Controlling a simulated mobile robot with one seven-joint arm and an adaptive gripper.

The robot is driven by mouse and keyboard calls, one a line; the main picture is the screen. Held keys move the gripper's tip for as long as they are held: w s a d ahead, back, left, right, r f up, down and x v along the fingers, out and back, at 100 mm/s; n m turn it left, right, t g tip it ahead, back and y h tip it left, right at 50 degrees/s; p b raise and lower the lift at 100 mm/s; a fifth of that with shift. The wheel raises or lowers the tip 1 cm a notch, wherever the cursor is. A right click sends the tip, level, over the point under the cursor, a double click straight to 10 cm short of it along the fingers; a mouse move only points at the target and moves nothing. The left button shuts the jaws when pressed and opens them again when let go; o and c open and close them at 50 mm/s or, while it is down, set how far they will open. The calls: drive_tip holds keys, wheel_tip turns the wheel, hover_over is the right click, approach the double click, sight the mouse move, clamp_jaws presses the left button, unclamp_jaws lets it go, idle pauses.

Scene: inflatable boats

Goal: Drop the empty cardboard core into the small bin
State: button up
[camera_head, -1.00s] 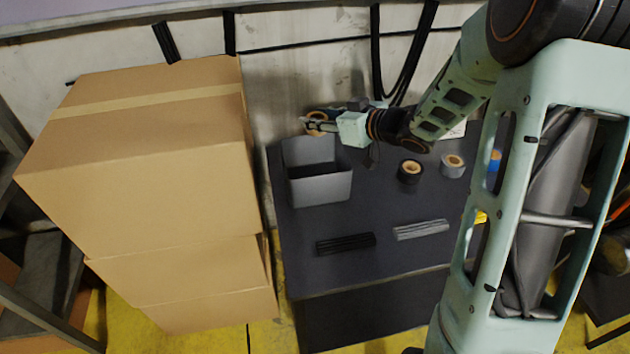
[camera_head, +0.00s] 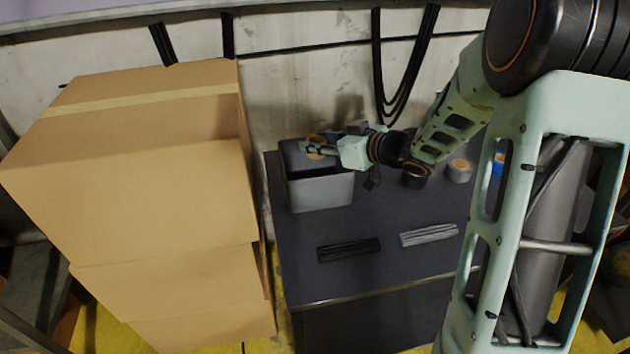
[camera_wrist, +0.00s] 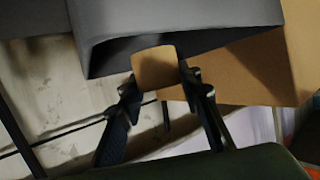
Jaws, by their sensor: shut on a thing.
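The cardboard core (camera_wrist: 156,68) is a small tan piece held between both fingertips of my gripper (camera_wrist: 158,80) in the wrist view. In the head view my gripper (camera_head: 318,149) is at the top of the small bin, over its opening or far rim, and the core shows only as a small tan patch. The small bin (camera_head: 321,193) is grey, open-topped and upright on the dark table. In the wrist view the bin (camera_wrist: 200,20) fills the top, close to the core. I cannot tell whether the core touches the bin. The bin's inside is partly hidden.
Large stacked cardboard boxes (camera_head: 130,190) stand just left of the table (camera_head: 400,275). A black tape roll (camera_head: 416,176) and a grey one (camera_head: 459,170) lie right of the bin. Black (camera_head: 349,250) and grey (camera_head: 428,235) bundles lie in front. A wall is behind.

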drive_tip(key=o, duration=0.9)
drive_tip(key=shift+c, duration=0.2)
drive_tip(key=shift+r, duration=0.1)
drive_tip(key=v, duration=1.2)
